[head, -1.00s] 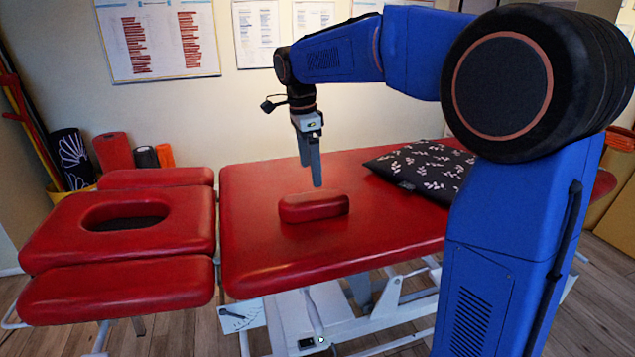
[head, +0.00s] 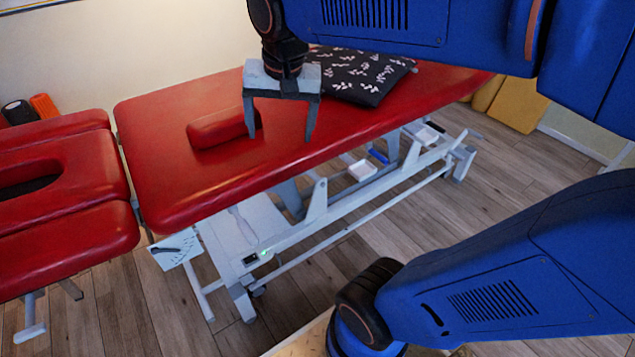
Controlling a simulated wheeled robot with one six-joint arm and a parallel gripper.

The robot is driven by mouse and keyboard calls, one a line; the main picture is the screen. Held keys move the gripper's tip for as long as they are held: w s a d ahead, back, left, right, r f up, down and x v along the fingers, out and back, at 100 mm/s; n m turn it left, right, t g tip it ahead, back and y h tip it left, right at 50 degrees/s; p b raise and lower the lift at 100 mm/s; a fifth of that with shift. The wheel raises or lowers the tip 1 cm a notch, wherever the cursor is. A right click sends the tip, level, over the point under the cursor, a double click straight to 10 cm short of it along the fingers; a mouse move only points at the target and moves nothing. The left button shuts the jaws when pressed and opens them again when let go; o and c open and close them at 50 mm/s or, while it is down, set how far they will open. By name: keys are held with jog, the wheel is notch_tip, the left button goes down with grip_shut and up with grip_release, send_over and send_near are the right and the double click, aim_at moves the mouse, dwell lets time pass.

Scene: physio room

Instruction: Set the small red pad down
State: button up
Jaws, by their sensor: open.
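The small red pad (head: 216,130) lies flat on the red treatment table (head: 165,180), near its left part. My gripper (head: 281,137) points down with its two grey fingers wide apart, empty. In the picture it stands just right of the pad, and its left finger overlaps the pad's right end. I cannot tell whether that finger touches the pad.
A black patterned pillow (head: 360,75) lies on the table behind my gripper. The separate red headrest section with an oval hole (head: 95,200) is at the left. The table's metal frame (head: 340,210) and wooden floor (head: 420,230) show below. The table's front right surface is bare.

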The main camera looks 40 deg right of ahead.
jog(key=s+d+f+n+t, duration=0.1)
jog(key=s+f+n, duration=0.5)
jog(key=s, duration=0.5)
notch_tip(320, 180, down, 2)
jog(key=shift+s+d+f+n+t, duration=0.15)
jog(key=shift+d+n+t, duration=0.15)
jog(key=shift+t, duration=0.1)
jog(key=shift+a, duration=0.1)
